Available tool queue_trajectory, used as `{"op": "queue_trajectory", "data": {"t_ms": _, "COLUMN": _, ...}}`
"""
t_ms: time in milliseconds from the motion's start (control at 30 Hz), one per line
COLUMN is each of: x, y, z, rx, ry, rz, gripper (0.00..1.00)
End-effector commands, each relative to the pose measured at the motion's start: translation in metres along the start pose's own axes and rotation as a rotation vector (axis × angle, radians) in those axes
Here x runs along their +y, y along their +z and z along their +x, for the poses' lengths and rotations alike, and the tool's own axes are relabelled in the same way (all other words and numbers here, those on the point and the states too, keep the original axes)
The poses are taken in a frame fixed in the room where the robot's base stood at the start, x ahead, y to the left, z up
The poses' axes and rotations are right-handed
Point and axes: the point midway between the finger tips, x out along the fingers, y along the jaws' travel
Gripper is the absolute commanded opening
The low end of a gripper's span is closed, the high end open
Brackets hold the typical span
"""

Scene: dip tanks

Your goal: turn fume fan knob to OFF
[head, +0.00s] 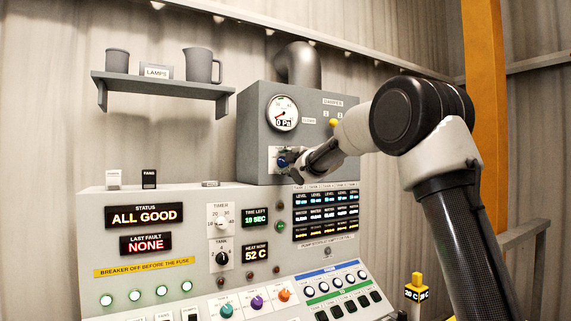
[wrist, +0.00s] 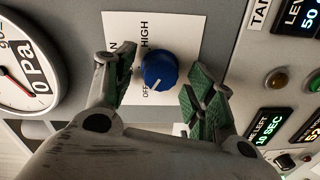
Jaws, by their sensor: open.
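The fume fan knob (wrist: 159,70) is a round blue knob with a pale pointer line, on a white plate (wrist: 190,28) marked OFF, HIGH and a partly hidden label. Its line seems to point toward the OFF side, but I cannot be sure. In the head view the blue knob (head: 282,161) is on the grey box below the gauge, partly behind my gripper (head: 297,165). In the wrist view my gripper (wrist: 157,92) is open, with one green-padded finger on each side of the knob. I cannot tell whether either finger touches it.
A pressure gauge (head: 282,113) reading 0 Pa is above the knob on the grey box (head: 256,135). A yellow damper handle (head: 334,122) is to the right. The control console (head: 190,240) lies below, with switches, displays and several coloured knobs. A shelf (head: 160,87) with cups is at upper left.

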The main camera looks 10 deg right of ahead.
Motion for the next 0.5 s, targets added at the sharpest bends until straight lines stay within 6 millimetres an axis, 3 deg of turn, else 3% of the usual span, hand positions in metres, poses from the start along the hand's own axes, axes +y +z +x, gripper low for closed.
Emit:
{"op": "queue_trajectory", "data": {"t_ms": 167, "x": 0.002, "y": 0.000, "z": -0.011, "rx": 0.000, "ry": 0.002, "rz": 0.000, "gripper": 0.55}}
{"op": "queue_trajectory", "data": {"t_ms": 500, "x": 0.001, "y": 0.000, "z": -0.083, "rx": -0.001, "ry": 0.002, "rz": 0.000, "gripper": 0.55}}
